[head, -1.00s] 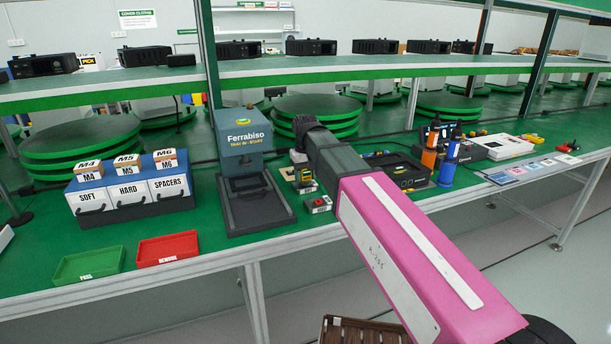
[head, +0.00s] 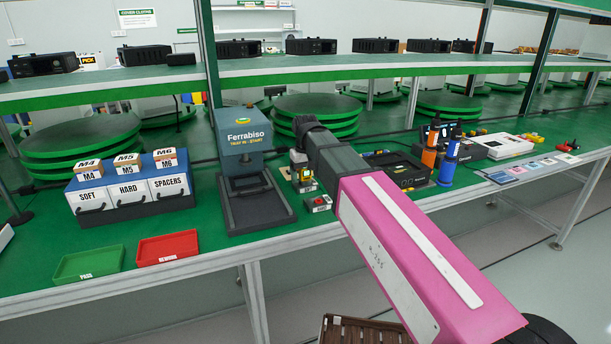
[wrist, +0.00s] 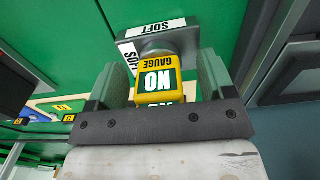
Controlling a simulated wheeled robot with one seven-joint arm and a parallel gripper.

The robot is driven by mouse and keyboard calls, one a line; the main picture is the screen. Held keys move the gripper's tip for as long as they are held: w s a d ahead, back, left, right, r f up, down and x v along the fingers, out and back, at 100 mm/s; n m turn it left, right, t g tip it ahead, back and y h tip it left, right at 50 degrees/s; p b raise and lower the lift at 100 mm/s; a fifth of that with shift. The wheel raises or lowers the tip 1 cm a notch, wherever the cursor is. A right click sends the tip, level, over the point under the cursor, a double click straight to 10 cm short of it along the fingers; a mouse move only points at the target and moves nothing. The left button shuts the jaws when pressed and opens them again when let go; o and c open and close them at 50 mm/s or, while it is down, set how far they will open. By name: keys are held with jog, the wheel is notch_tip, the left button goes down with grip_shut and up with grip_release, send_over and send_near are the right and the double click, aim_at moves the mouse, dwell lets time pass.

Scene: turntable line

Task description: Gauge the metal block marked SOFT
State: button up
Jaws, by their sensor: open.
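In the wrist view a grey metal block (wrist: 178,40) with white SOFT labels on two sides lies just beyond my fingertips. A yellow gauge (wrist: 157,83) lettered NO and GAUGE stands between my gripper's fingers (wrist: 160,80). The fingers are open. A round metal part shows between the gauge and the block; how far it sits in the block is hidden. In the head view my gripper (head: 299,160) is beside the blue Ferrabiso machine (head: 243,140), above a small yellow-and-black item (head: 307,185). The block is too small there to make out clearly.
A drawer unit (head: 130,210) with SOFT, HARD and SPACERS drawers stands at left. A green PASS tray (head: 90,263) and a red REWORK tray (head: 168,248) lie in front. A small box with a red button (head: 319,204) is near the bench edge. Blue and orange tools stand right.

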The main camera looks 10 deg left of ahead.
notch_tip(320, 180, up, 10)
jog(key=shift+f, duration=0.2)
jog(key=shift+r, duration=0.6)
dwell(0.4)
